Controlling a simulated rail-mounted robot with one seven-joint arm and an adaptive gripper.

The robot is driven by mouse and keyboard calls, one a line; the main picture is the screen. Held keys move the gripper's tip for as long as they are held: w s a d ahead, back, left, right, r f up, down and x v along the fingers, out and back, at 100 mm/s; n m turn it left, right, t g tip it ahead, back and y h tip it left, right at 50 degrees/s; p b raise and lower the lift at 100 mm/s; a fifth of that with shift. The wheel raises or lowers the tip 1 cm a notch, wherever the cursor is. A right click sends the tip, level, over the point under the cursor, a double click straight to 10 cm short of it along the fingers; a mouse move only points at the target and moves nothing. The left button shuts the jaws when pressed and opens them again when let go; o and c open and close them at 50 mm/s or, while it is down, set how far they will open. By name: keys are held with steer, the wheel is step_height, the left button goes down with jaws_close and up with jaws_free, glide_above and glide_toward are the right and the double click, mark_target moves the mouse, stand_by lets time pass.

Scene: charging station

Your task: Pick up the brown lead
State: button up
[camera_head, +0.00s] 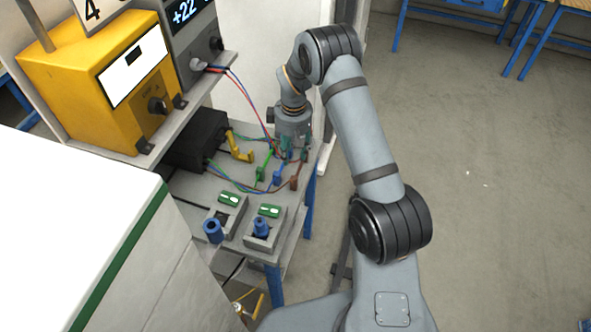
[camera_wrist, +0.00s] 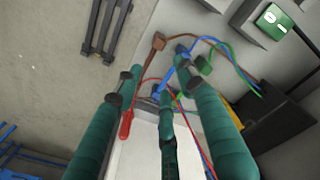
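The brown lead has a brown plug (camera_head: 294,183) standing at the right edge of the grey bench, just below my gripper in the head view. In the wrist view the brown plug (camera_wrist: 158,41) stands upper middle, beyond my fingertips, with its brown cable running right. My gripper (camera_head: 289,148) points down over the bench's right side. In the wrist view its teal fingers (camera_wrist: 157,84) are spread apart, with nothing held between them. The fingers and the brown plug are apart.
Close by are a blue plug (camera_wrist: 181,51), a green plug (camera_wrist: 205,65) and a red plug (camera_wrist: 126,124). Two blue knobs (camera_head: 212,229) stand in front. Open floor (camera_head: 480,180) lies to the right.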

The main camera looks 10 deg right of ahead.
steer(key=s+n, duration=0.2)
steer(key=n, duration=0.1)
steer(key=b, duration=0.4)
glide_above(293, 178)
steer(key=shift+n+g, duration=0.3)
steer(key=shift+n, duration=0.1)
steer(key=f, duration=0.5)
steer(key=shift+s+d+f, duration=0.15)
steer(key=shift+s+d, duration=0.1)
steer(key=f+b, duration=0.2)
steer(key=f, duration=0.3)
steer(key=shift+w+a+f+b, duration=0.2)
steer(key=shift+w+b, duration=0.05)
steer(key=shift+b, duration=0.15)
steer(key=shift+r, duration=0.15)
steer(key=shift+c, duration=0.4)
jaws_close()
